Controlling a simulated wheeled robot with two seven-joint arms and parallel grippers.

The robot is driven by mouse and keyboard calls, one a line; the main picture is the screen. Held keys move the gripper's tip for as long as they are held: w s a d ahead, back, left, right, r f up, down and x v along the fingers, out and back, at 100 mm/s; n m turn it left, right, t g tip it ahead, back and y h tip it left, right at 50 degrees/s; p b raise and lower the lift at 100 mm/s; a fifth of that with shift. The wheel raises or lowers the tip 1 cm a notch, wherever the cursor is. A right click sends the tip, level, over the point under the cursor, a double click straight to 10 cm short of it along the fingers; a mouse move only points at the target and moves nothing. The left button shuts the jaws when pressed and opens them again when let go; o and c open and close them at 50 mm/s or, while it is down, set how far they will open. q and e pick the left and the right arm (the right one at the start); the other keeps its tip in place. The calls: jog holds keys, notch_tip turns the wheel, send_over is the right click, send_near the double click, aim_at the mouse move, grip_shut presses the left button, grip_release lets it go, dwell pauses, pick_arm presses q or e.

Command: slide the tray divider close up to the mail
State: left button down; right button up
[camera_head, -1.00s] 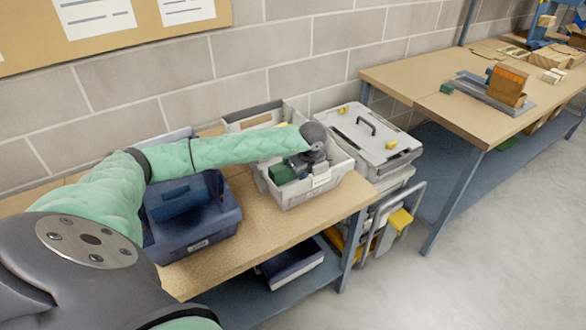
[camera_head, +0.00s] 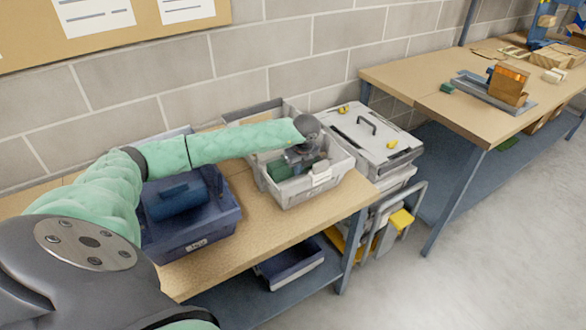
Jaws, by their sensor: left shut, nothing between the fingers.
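A light grey tray (camera_head: 318,182) stands on the near wooden table. My left arm reaches over it from the left, and my left gripper (camera_head: 297,162) is down inside it, shut and empty. A dark green block (camera_head: 279,171) lies in the tray just left of the gripper. I cannot make out the divider or the mail for certain; my forearm and gripper cover much of the tray's inside. My right gripper does not show.
A dark blue bin (camera_head: 205,232) stands left of the tray. A grey lidded case (camera_head: 370,140) with yellow latches is close on its right. The brick wall (camera_head: 290,55) is behind. A second table (camera_head: 430,105) stands further right.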

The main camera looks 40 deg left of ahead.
pick_arm(q)
jog(key=shift+w+a+b, duration=0.4)
jog(key=shift+a, duration=0.5)
jog(key=shift+w+a+b, duration=0.35)
jog(key=shift+a+b, duration=0.1)
jog(key=shift+a, duration=0.5)
jog(key=shift+w+a+b, duration=0.4)
jog(key=shift+a, duration=0.5)
jog(key=shift+w+a+b, duration=0.2)
jog(key=shift+a+b, duration=0.15)
jog(key=shift+a, duration=0.15)
jog(key=shift+w+a+b, duration=0.2)
jog(key=shift+a+b, duration=0.15)
jog(key=shift+a, duration=0.15)
dwell(0.5)
jog(key=shift+d, duration=0.15)
jog(key=shift+s+d, duration=0.3)
jog(key=shift+d, duration=0.25)
notch_tip(320, 180, up, 13)
jog(key=p, duration=0.4)
dwell(1.0)
jog(key=shift+r, duration=0.15)
